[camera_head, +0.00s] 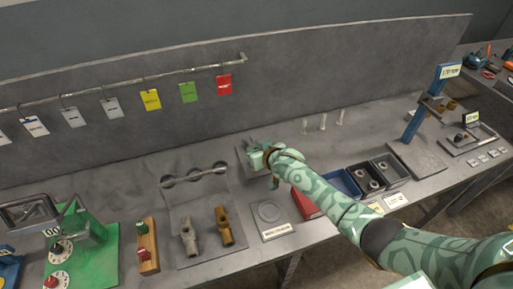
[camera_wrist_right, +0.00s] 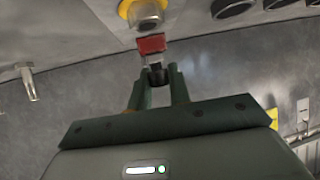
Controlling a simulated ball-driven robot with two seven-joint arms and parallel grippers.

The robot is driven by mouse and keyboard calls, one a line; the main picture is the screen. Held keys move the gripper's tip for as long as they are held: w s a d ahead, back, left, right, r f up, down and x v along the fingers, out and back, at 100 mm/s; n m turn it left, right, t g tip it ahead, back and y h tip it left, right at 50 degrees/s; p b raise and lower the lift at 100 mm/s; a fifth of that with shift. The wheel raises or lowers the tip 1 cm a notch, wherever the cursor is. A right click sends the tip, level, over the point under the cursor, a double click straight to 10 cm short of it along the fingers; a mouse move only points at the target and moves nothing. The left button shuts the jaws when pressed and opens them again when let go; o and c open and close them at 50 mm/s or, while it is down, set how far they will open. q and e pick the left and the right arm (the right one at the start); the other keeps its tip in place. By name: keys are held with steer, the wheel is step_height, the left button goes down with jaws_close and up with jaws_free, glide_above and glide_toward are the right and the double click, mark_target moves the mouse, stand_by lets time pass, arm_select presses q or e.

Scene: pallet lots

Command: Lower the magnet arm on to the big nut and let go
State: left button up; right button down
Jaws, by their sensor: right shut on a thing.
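My right gripper (camera_head: 252,158) is at the back of the bench, near the wall, and its own wrist hides most of what it holds. In the right wrist view its fingers (camera_wrist_right: 158,82) are shut on a small dark piece (camera_wrist_right: 158,74). A red block (camera_wrist_right: 151,44), seemingly part of the magnet arm, shows just beyond the fingertips. Past it is a grey nut-like piece (camera_wrist_right: 148,20) with a yellow ring (camera_wrist_right: 131,9). I cannot tell whether the red block touches it. My left gripper is not in view.
Dark bins (camera_head: 388,166) lie beyond my forearm. Tags hang from a rail (camera_head: 150,80).

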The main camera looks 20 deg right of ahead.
steer(key=shift+w+r+g+p, duration=0.2)
steer(key=shift+r+g+p, duration=0.15)
steer(key=shift+r+p, duration=0.25)
steer(key=shift+w+r+g+p, duration=0.15)
steer(key=shift+r+g+p, duration=0.2)
steer(key=shift+r+p, duration=0.15)
steer(key=shift+w+r+g+p, duration=0.15)
steer(key=shift+w+g+p, duration=0.15)
steer(key=shift+g+p, duration=0.35)
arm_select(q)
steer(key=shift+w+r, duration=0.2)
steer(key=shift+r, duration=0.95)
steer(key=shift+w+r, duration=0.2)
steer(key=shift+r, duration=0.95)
arm_select(e)
steer(key=shift+w+r, duration=0.75)
steer(key=shift+w, duration=0.05)
steer(key=c, duration=1.3)
jaws_free()
steer(key=shift+f, duration=0.15)
steer(key=p+v, duration=0.5)
steer(key=shift+s+a+r, duration=0.1)
steer(key=shift+r, duration=0.4)
arm_select(q)
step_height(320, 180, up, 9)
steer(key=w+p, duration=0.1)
steer(key=p, duration=0.3)
arm_select(e)
steer(key=v, duration=1)
steer(key=shift+s, duration=0.4)
